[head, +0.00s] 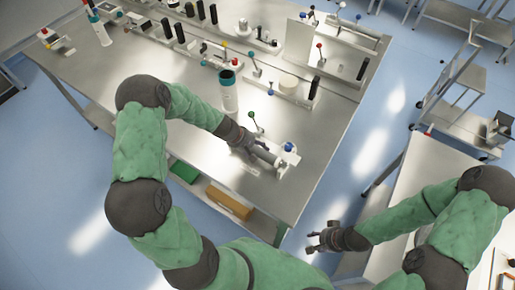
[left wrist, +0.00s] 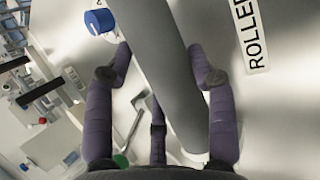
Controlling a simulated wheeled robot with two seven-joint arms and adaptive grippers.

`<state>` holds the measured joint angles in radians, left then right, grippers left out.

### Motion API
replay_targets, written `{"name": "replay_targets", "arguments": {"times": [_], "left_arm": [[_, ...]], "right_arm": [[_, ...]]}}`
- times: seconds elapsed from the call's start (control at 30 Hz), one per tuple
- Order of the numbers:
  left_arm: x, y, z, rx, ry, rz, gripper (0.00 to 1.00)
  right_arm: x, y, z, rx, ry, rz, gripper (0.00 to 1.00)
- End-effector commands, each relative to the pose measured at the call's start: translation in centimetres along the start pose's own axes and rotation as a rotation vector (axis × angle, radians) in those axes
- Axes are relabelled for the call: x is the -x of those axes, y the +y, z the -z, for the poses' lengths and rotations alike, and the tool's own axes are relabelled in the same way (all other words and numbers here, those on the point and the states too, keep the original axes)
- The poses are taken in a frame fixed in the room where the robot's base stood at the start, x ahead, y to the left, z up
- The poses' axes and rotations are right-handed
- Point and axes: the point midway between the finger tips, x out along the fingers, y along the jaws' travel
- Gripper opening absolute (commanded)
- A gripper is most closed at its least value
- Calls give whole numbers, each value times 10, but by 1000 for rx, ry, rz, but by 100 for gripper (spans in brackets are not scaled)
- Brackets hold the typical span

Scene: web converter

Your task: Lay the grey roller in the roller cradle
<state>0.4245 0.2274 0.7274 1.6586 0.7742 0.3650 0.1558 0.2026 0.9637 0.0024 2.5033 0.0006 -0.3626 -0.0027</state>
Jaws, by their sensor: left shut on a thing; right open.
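The grey roller (head: 264,154) is a smooth cylinder in my left gripper (head: 252,148), near the front edge of the steel table. In the left wrist view the roller (left wrist: 165,60) runs lengthwise between the purple fingers of my left gripper (left wrist: 160,85), which is shut on it. The roller's far end is beside a pale bracket (head: 288,163) with a blue knob, which looks like part of the roller cradle. I cannot tell whether the roller touches it. My right gripper (head: 320,238) is open and empty, off the table's front right.
A label reading "ROLLE…" (left wrist: 250,35) is on the table beside the roller. A green-knobbed lever (head: 252,116) and a dark-topped bottle (head: 228,92) stand behind my left gripper. Several fixtures fill the table's back. Bare steel (head: 310,130) lies right of the bracket.

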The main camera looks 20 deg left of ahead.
Motion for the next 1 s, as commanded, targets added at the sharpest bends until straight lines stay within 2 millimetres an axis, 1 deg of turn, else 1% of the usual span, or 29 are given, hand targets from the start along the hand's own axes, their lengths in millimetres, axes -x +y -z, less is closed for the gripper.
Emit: {"name": "replay_targets", "arguments": {"times": [0.2, 0.23, 0.27, 0.3, 0.33, 0.67, 0.77, 0.87, 1.0], "left_arm": [[-3, -1, 2, 0, 0, -1, 4], [-3, -1, 2, 0, 1, -1, 59], [-3, -1, 2, 0, 0, -1, 67], [-3, -1, 2, 0, 0, -1, 79], [-3, -1, 2, 0, 1, -1, 84], [-3, -2, 1, 0, 0, 0, 84], [2, -1, 2, 0, 1, -1, 84], [14, 0, 2, -1, 3, -3, 84], [40, 0, 3, -1, 4, -4, 84]], "right_arm": [[-4, 2, 0, 0, 0, 0, 44], [-4, 2, 0, 0, 0, 0, 44], [-4, 1, 0, 0, 0, 0, 44], [-4, 1, 0, 0, 0, 0, 44], [-4, 1, 0, 0, 0, 0, 44], [-4, 1, 0, 0, 0, 0, 44], [-4, 1, 0, 0, 0, 0, 44], [-4, 1, 0, 0, 0, 0, 44], [-4, 1, 0, 0, 0, 0, 44]]}}
